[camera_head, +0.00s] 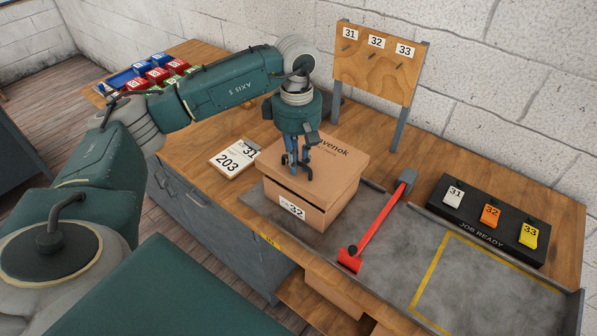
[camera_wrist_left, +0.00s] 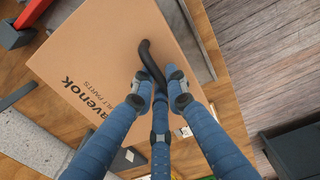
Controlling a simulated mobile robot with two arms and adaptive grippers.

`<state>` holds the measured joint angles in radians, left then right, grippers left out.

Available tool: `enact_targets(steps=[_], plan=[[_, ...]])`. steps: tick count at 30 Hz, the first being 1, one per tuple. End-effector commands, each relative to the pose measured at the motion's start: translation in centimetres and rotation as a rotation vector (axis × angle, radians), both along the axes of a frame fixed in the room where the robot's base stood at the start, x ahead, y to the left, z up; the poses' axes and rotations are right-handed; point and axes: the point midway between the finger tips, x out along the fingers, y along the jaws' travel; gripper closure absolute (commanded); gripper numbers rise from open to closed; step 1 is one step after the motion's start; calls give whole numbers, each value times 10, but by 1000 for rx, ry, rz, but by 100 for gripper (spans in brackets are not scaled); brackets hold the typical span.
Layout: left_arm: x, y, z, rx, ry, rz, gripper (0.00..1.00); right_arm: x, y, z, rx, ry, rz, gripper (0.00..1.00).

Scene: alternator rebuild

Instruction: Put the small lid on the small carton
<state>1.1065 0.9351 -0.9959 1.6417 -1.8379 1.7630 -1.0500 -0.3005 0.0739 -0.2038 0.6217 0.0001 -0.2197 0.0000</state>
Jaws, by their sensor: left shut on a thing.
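The small lid (camera_head: 335,165) is a brown cardboard top printed "avenok", over the small carton (camera_head: 312,214) labelled 32 on the bench. A dark gap shows between the lid's front edge and the carton; I cannot tell whether the lid rests fully on it. My left gripper (camera_head: 297,168) points down over the lid, its blue fingers shut on the lid's dark handle. In the left wrist view the lid (camera_wrist_left: 95,60) fills the left and middle, and the curved black handle (camera_wrist_left: 150,62) stands between the fingertips (camera_wrist_left: 160,90). My right gripper is not in view.
A red bar tool (camera_head: 378,228) lies on the grey mat right of the carton. A black "JOB READY" rack (camera_head: 470,232) holds coloured tags. A card marked 31 and 203 (camera_head: 232,160) lies left. A pegboard (camera_head: 375,65) stands behind. Coloured bins (camera_head: 160,74) stand farther left.

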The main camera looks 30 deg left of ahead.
Motion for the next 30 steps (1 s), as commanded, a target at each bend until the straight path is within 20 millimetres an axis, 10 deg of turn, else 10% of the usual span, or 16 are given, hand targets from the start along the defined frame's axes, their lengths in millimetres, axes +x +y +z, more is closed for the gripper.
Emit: enact_targets(steps=[13,26,27,30], plan=[[0,0,-51,0,1,1,100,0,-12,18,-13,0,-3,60],[1,0,-61,0,-2,1,100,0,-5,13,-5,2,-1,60],[1,0,-59,0,-2,1,79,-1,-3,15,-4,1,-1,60],[1,0,-59,0,-2,1,68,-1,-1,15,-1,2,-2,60]])
